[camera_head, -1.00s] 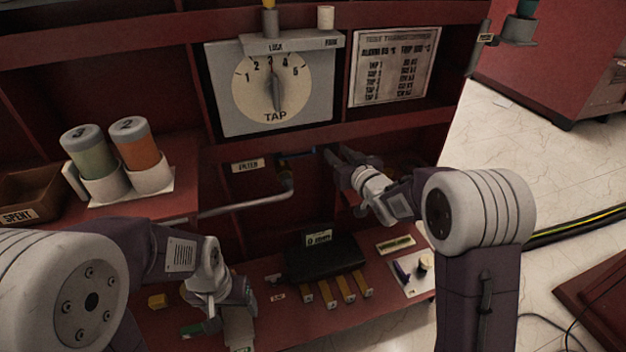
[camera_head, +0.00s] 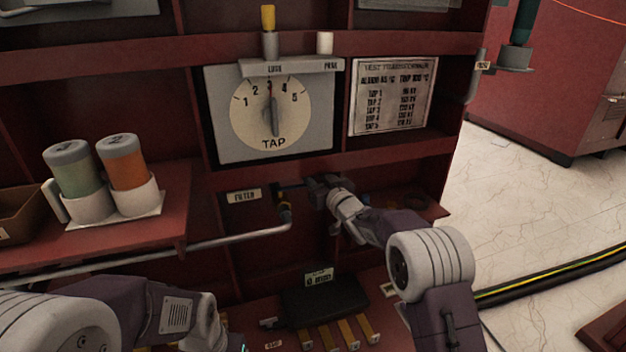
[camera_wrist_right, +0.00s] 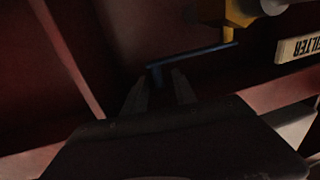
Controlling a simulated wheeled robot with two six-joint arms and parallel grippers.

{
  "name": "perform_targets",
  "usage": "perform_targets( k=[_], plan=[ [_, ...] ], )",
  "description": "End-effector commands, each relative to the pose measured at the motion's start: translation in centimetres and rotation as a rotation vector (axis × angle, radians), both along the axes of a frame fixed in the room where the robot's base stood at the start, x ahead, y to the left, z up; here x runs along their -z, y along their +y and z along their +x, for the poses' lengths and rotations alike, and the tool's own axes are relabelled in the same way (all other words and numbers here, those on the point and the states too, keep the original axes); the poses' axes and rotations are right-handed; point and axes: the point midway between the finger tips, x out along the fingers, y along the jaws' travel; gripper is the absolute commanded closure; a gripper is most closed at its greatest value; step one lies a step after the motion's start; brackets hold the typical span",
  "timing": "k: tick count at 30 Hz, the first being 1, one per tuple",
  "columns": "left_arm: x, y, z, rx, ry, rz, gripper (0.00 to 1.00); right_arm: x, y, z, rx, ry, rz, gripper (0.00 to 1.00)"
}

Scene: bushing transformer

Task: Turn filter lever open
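The filter lever (camera_wrist_right: 195,55) is a thin blue bar in the right wrist view, running from a yellow valve body (camera_wrist_right: 238,14) to a bent tip. In the head view the lever (camera_head: 291,186) looks dark and roughly horizontal, beside the FILTER label (camera_head: 244,196). My right gripper (camera_wrist_right: 159,88) is open, with the lever's tip near and between its fingertips; contact cannot be told. In the head view the right gripper (camera_head: 314,186) is inside the shelf bay at the lever's right end. My left arm shows at the bottom left, its fingers cut off by the frame.
A grey pipe (camera_head: 215,241) runs left from the valve. The TAP dial (camera_head: 270,115) is above. A black block (camera_head: 325,298) and several yellow tabs sit below. Two canisters (camera_head: 122,160) stand on the left shelf. Shelf walls closely surround the right gripper.

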Motion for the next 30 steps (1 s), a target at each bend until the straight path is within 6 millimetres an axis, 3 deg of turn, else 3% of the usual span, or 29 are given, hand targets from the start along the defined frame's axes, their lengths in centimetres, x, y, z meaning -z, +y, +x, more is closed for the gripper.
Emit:
perform_targets(
  k=[9, 12, 13, 30],
  plan=[
    [0.09, 0.0, 0.02, 0.0, -0.001, 0.0, 0.26, -0.07, 0.14, 0.3, 0.0, 0.0, 0.0, 0.67],
    [0.09, 0.0, 0.02, 0.0, -0.001, 0.0, 0.26, -0.06, 0.13, 0.29, 0.0, 0.0, 0.0, 0.95],
    [0.09, 0.0, 0.02, 0.0, -0.001, 0.0, 0.26, -0.06, 0.14, 0.29, 0.0, 0.0, 0.0, 1.0],
    [0.09, 0.0, 0.01, 0.0, 0.0, 0.0, 0.26, -0.05, 0.12, 0.29, 0.0, 0.0, 0.0, 1.0]
  ],
)
